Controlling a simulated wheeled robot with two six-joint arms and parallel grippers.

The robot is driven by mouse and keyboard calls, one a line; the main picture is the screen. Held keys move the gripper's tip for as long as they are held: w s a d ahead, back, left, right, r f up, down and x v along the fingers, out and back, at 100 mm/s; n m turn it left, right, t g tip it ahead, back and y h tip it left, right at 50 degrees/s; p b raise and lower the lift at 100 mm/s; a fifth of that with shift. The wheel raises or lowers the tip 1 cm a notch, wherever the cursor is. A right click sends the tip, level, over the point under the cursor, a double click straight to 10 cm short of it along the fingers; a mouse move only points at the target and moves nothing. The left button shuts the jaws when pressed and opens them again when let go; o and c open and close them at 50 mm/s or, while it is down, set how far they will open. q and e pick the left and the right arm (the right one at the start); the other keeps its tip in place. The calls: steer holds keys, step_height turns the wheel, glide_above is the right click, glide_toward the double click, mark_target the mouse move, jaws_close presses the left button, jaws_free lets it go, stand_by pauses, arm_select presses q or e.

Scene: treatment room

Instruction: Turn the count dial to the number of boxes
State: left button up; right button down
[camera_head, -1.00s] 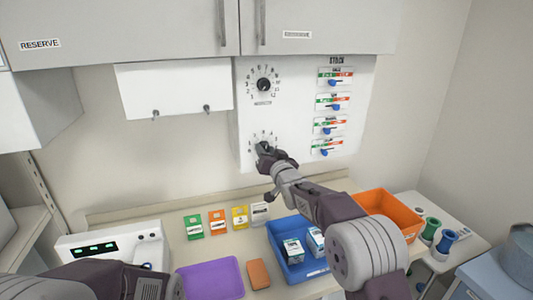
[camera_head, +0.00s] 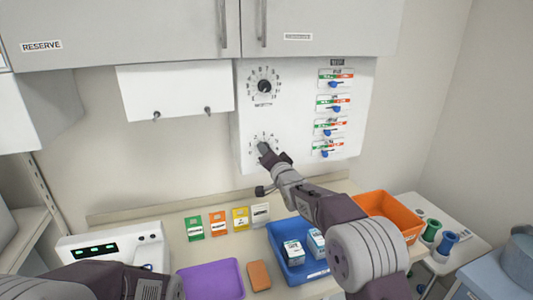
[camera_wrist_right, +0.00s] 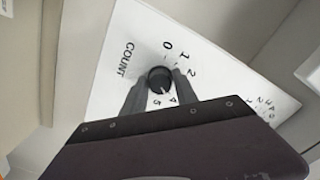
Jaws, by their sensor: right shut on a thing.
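The count dial (camera_wrist_right: 160,79) is a dark round knob on a white panel, with the word COUNT and numbers around it. A pale mark on it faces the 4 side, but I cannot read the exact setting. My right gripper (camera_wrist_right: 158,88) has its fingers on either side of the knob and is shut on it; it also shows in the head view (camera_head: 264,149), partly hiding the dial. Two white-and-teal boxes, a left one (camera_head: 294,251) and a right one (camera_head: 317,242), lie in the blue bin (camera_head: 292,276). My left gripper is out of view.
Another dial (camera_head: 264,86) sits above, with several blue-handled sliders (camera_head: 334,108) to the right. An orange bin (camera_head: 397,213), purple tray (camera_head: 211,281), brown block (camera_head: 259,275) and several coloured cards (camera_head: 217,222) are on the counter below.

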steer(key=shift+d+r, duration=0.1)
steer(key=shift+r, duration=0.3)
steer(key=c, duration=1.3)
jaws_free()
steer(key=o, duration=0.4)
steer(key=shift+f, duration=0.1)
steer(key=shift+c, duration=0.2)
steer(key=shift+f, duration=0.1)
steer(key=b+v, duration=0.3)
steer(key=v, duration=0.6)
steer(key=shift+d, duration=0.1)
